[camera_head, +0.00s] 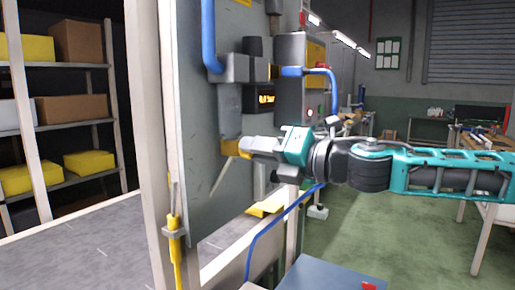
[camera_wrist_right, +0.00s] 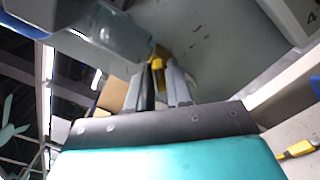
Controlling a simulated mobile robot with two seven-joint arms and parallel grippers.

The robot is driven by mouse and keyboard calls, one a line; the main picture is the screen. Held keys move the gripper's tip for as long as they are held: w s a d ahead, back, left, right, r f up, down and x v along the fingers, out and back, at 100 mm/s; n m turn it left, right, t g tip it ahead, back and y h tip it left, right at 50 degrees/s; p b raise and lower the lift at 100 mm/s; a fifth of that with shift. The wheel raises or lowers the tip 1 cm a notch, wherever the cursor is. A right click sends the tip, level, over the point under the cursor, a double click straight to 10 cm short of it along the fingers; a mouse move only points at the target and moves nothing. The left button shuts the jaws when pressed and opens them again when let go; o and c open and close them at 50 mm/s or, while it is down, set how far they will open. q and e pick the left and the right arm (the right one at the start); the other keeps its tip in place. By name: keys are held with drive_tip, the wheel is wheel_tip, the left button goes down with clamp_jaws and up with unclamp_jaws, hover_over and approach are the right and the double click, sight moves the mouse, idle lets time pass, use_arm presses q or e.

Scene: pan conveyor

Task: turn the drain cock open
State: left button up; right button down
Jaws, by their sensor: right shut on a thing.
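The drain cock shows as a small yellow handle (camera_head: 229,147) low on the grey panel, at the tip of my right gripper. In the right wrist view the yellow handle (camera_wrist_right: 158,63) sits at the far end of the two grey fingers. My right gripper (camera_head: 244,148) comes in from the right and is shut on the handle. Its fingers (camera_wrist_right: 163,80) hide part of it. The cock's body and the handle's exact angle are hard to make out. My left gripper does not show.
A grey panel (camera_head: 205,125) stands behind the cock, with a pale upright post (camera_head: 150,150) to its left. A blue pipe (camera_head: 209,35) runs into a grey fitting (camera_head: 235,69) above. Shelves (camera_head: 85,125) with boxes stand at left. Green floor (camera_head: 400,235) lies open at right.

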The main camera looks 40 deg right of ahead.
drive_tip(key=m, duration=0.8)
drive_tip(key=shift+f, duration=0.1)
drive_tip(key=shift+m, duration=0.4)
drive_tip(key=c, duration=1.2)
unclamp_jaws()
drive_tip(key=shift+o, duration=0.2)
drive_tip(key=shift+b, duration=0.3)
